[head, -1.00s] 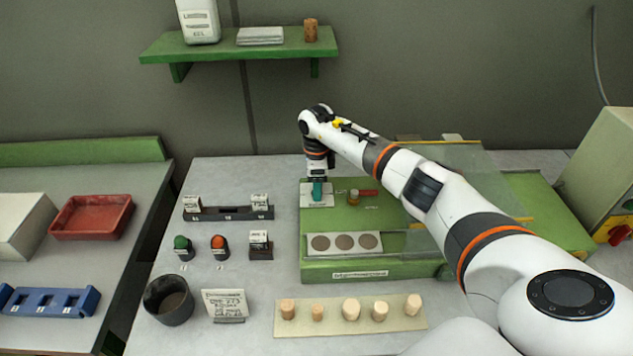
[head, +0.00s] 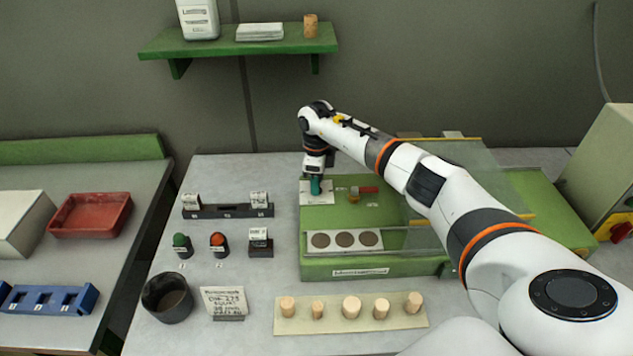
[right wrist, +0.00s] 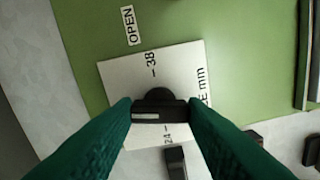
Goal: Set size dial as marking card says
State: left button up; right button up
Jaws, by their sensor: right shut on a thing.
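The size dial is a black knob (right wrist: 160,107) on a white scale plate (right wrist: 115,73); in the right wrist view "38" and "24" show, along with part of a "mm" label. My right gripper (head: 315,190) points down over the plate (head: 306,199) in the head view. In the right wrist view its green fingers (right wrist: 160,115) are shut on the knob, one on each side. The knob's pointer is hard to make out. The marking card (head: 224,301) stands at the front left; its print is partly readable, but the small lines are blurred. My left gripper is out of view.
The green machine (head: 370,266) carries a plate with three dark discs (head: 344,239) and a clear guard. Several corks stand on a pale board (head: 335,322). A dark cup (head: 168,298), green button (head: 182,245) and red button (head: 218,243) sit at left.

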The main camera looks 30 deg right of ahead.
jog(key=m, duration=0.3)
jog(key=shift+m+b, duration=0.4)
jog(key=m, duration=0.3)
jog(key=shift+m, duration=0.3)
jog(key=m, duration=0.4)
jog(key=shift+m, duration=2.1)
jog(key=o, duration=1)
